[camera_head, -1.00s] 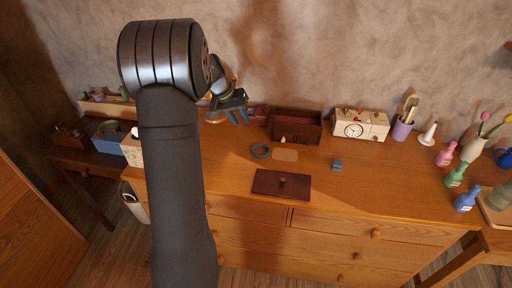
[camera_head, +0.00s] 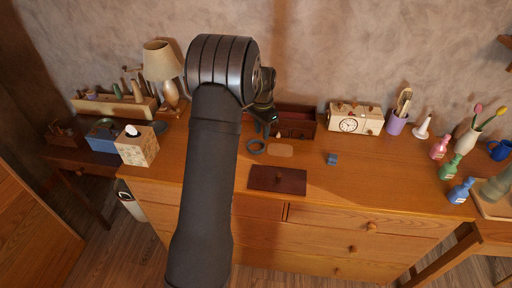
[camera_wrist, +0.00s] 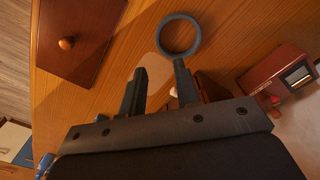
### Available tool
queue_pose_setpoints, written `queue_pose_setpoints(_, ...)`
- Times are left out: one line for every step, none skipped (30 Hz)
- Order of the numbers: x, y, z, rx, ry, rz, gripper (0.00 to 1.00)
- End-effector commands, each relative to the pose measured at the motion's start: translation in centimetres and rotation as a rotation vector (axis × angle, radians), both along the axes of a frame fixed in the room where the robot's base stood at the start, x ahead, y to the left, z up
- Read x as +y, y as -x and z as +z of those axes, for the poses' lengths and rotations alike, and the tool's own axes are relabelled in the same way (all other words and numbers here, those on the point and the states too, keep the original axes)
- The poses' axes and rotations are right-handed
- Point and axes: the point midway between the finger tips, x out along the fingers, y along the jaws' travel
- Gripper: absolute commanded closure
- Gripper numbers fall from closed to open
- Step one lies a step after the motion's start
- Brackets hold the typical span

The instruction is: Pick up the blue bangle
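The blue bangle (camera_head: 256,153) lies flat on the wooden dresser top, in front of the dark red open box. In the wrist view the bangle (camera_wrist: 160,38) shows as a whole dark blue-grey ring just beyond the fingertips. In the head view my gripper (camera_head: 267,131) is above and slightly behind the bangle, partly hidden by my arm. The right finger in the wrist view appears close to the ring's edge; I cannot tell whether they touch.
A dark lid (camera_head: 278,180) with a knob lies in front of the bangle. A beige pad (camera_head: 280,150) lies beside it. The red box (camera_head: 299,117) stands close behind.

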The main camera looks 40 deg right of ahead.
Motion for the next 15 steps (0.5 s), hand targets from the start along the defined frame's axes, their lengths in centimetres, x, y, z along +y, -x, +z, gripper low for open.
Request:
queue_pose_setpoints(0.1,0.0,-1.0,0.002,-0.002,0.000,0.71)
queue_pose_setpoints(0.0,0.0,-1.4,0.001,-0.001,0.001,0.71)
queue_pose_setpoints(0.0,0.0,-1.9,0.001,-0.001,0.001,0.71)
queue_pose_setpoints(0.0,0.0,-2.2,0.001,-0.001,0.001,0.71)
queue_pose_setpoints(0.0,0.0,-2.5,0.001,0.000,0.001,0.71)
queue_pose_setpoints(0.0,0.0,-2.7,0.000,0.000,0.001,0.71)
queue_pose_setpoints(0.0,0.0,-2.9,0.000,0.000,0.001,0.71)
queue_pose_setpoints(0.0,0.0,-3.0,0.000,0.000,0.001,0.71)
queue_pose_setpoints(0.0,0.0,-3.1,0.001,0.000,0.001,0.71)
queue_pose_setpoints(0.0,0.0,-3.3,0.001,0.000,0.001,0.71)
queue_pose_setpoints(0.1,0.0,-3.4,0.001,-0.001,0.001,0.71)
queue_pose_setpoints(0.1,0.1,-3.8,0.002,-0.001,0.001,0.71)
queue_pose_setpoints(0.1,0.1,-4.1,0.002,-0.001,0.001,0.71)
queue_pose_setpoints(0.2,0.1,-4.5,0.002,-0.001,0.001,0.71)
queue_pose_setpoints(0.2,0.2,-5.0,0.002,-0.001,0.001,0.71)
